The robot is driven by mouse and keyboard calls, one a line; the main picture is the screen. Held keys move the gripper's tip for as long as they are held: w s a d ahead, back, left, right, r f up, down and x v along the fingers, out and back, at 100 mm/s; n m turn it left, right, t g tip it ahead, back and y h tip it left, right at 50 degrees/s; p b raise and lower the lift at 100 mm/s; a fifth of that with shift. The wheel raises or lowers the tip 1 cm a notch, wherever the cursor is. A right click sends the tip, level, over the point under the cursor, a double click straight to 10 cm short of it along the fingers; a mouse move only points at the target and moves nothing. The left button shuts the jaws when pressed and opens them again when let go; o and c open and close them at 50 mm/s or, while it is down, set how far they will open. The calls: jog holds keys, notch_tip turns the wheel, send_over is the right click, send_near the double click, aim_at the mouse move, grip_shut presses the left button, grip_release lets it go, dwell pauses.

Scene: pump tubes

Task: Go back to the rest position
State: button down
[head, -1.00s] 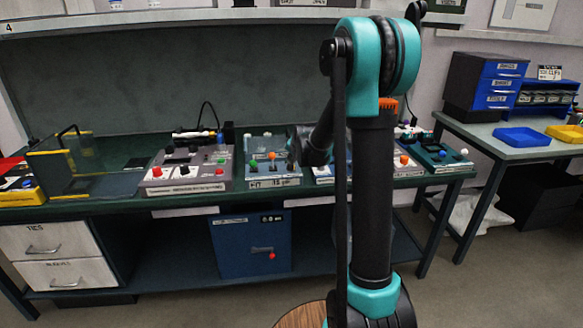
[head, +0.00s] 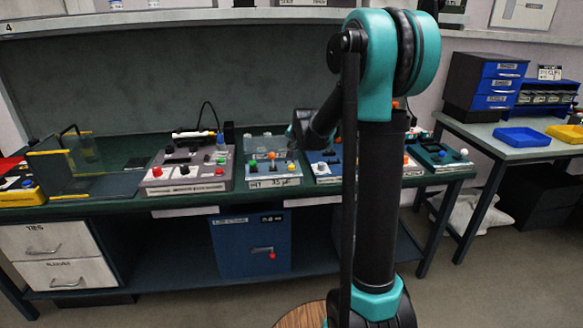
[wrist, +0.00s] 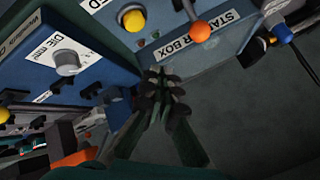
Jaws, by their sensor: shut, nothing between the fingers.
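My gripper (wrist: 160,88) shows in the wrist view with its dark fingers together and nothing between them. It points toward the edge of a blue box labelled "STARTER BOX" (wrist: 226,38) with an orange knob (wrist: 200,31); I cannot tell its exact distance from the box. In the head view my wrist hangs over the workbench, behind the box with green, orange and yellow knobs (head: 262,184) and the blue box to its right (head: 322,180). My fingertips are not clear there. My arm hides part of the bench.
A grey control box (head: 185,186) and a yellow-edged clear panel (head: 52,172) stand to the left on the green bench. A teal box (head: 440,156) is at the right end. A side table holds blue drawers (head: 498,85) and a blue tray (head: 522,138).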

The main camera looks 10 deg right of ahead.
dwell(0.4)
jog(key=s+d+f+n+g, duration=0.1)
jog(key=s+f, duration=0.3)
jog(key=s, duration=0.9)
jog(key=s+d+f+n+g, duration=0.1)
jog(key=s+f+n, duration=0.3)
jog(key=s, duration=1)
jog(key=s+d+f+n+g+h, duration=0.1)
jog(key=s+f, duration=0.4)
jog(key=s, duration=0.9)
jog(key=shift+d+n+g, duration=0.5)
jog(key=shift+n+g, duration=0.4)
jog(key=shift+g, duration=0.1)
jog(key=shift+w, duration=0.15)
